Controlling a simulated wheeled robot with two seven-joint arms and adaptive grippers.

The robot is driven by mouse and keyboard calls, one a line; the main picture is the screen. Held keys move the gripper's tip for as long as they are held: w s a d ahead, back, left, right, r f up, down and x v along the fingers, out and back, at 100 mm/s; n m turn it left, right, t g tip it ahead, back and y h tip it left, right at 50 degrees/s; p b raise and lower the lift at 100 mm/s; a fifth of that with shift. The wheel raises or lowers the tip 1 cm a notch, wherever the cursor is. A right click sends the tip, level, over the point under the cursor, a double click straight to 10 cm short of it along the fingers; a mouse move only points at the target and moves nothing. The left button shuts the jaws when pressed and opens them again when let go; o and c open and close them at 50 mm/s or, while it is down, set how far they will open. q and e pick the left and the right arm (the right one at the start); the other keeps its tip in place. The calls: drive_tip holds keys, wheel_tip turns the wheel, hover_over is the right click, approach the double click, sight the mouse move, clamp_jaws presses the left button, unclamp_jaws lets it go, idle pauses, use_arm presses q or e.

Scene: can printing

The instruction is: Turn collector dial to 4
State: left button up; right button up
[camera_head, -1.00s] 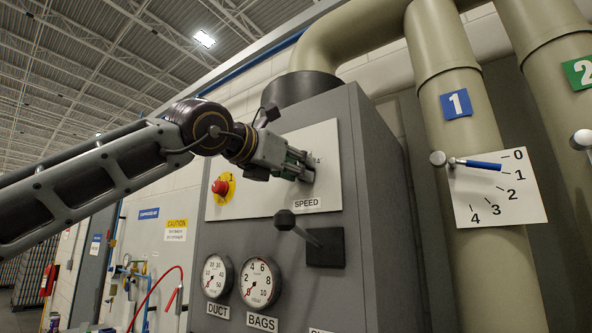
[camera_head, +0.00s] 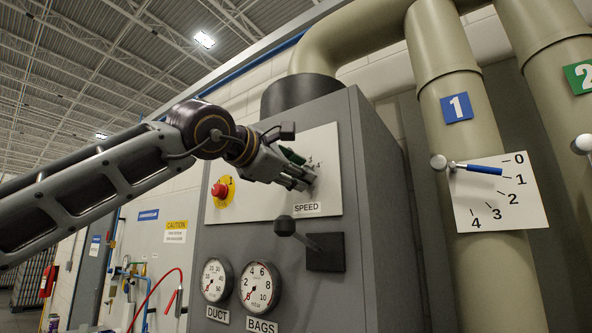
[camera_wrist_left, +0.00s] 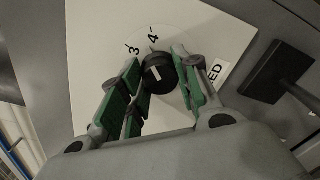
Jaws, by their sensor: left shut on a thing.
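The collector dial shows in the left wrist view as a round black knob (camera_wrist_left: 158,72) with a short white pointer line, on a white panel (camera_wrist_left: 98,30). The printed 3 and 4 lie just beyond it, and the pointer leans up toward the 4 side; its exact alignment is unclear. My left gripper (camera_head: 303,181) is at the white panel (camera_head: 326,150) above the SPEED label. In the left wrist view its green-padded fingers (camera_wrist_left: 160,66) are around the knob, shut on it. The gripper hides the dial in the head view. My right gripper is not in view.
A red stop button (camera_head: 219,190) is left of the gripper. A black-knobbed lever (camera_head: 285,226) sticks out below. Two gauges (camera_head: 260,288) are lower down. A pipe (camera_head: 440,60) with a blue-handled lever (camera_head: 480,169) and scale plate stands to the right.

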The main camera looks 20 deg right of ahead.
use_arm(q)
drive_tip(key=shift+m, duration=1.2)
drive_tip(key=o, duration=1.1)
drive_tip(key=shift+c, duration=0.2)
drive_tip(key=v, duration=1.2)
drive_tip(key=shift+d+r, duration=0.1)
